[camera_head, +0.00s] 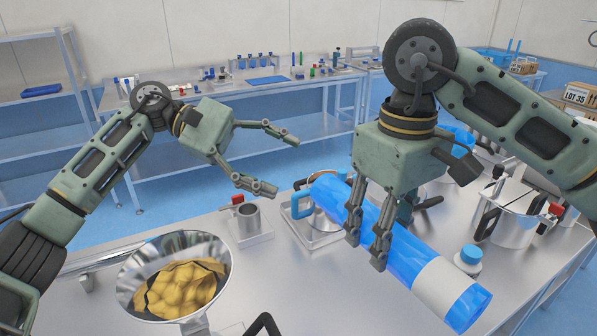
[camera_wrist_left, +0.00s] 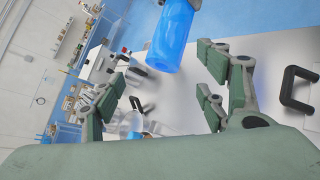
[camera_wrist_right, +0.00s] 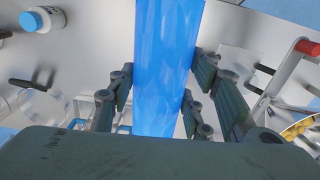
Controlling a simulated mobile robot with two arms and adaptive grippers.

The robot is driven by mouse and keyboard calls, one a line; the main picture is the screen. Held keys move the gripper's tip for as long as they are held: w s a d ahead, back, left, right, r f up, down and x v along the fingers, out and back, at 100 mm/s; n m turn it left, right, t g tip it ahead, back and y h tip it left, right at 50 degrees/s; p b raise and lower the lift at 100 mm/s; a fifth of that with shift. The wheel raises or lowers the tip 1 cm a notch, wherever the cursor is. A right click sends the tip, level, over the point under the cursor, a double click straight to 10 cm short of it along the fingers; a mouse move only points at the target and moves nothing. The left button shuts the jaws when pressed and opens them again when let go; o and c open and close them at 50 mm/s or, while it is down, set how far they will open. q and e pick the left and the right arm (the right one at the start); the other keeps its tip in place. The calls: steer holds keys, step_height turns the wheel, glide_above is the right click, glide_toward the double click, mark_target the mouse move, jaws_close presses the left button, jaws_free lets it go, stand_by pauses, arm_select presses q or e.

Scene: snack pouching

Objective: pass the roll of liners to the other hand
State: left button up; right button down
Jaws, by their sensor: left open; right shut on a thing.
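The roll of liners (camera_head: 408,252) is a long blue cylinder with a white band near its lower right end. My right gripper (camera_head: 366,248) is shut on it around the middle and holds it tilted above the table. In the right wrist view the blue roll (camera_wrist_right: 165,60) runs between the fingers. My left gripper (camera_head: 282,164) is open and empty, left of the roll's upper left end and apart from it. In the left wrist view the roll's end (camera_wrist_left: 172,45) shows ahead, between and beyond the open fingers (camera_wrist_left: 168,98).
A metal funnel bowl (camera_head: 125,285) with yellow-brown snacks stands at the front left of the steel table. A back bench (camera_head: 200,105) holds lab items.

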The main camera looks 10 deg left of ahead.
steer(key=shift+s+r, duration=0.1)
arm_select(q)
steer(key=s+d+f+m+g, duration=0.1)
steer(key=s+d, duration=0.1)
steer(key=d, duration=0.2)
steer(key=s+d+f+m+y, duration=0.1)
steer(key=s+d+f+m, duration=0.1)
steer(key=d, duration=0.3)
steer(key=s+d+f+m+g+y, duration=0.1)
steer(key=s+d+f+m, duration=0.1)
steer(key=d, duration=0.3)
steer(key=shift+s+d+f+g, duration=0.15)
steer(key=shift+s+g, duration=0.15)
steer(key=shift+s, duration=0.5)
steer(key=shift+c, duration=0.2)
steer(key=c, duration=1.4)
steer(key=o, duration=1.4)
steer(key=shift+o, duration=0.2)
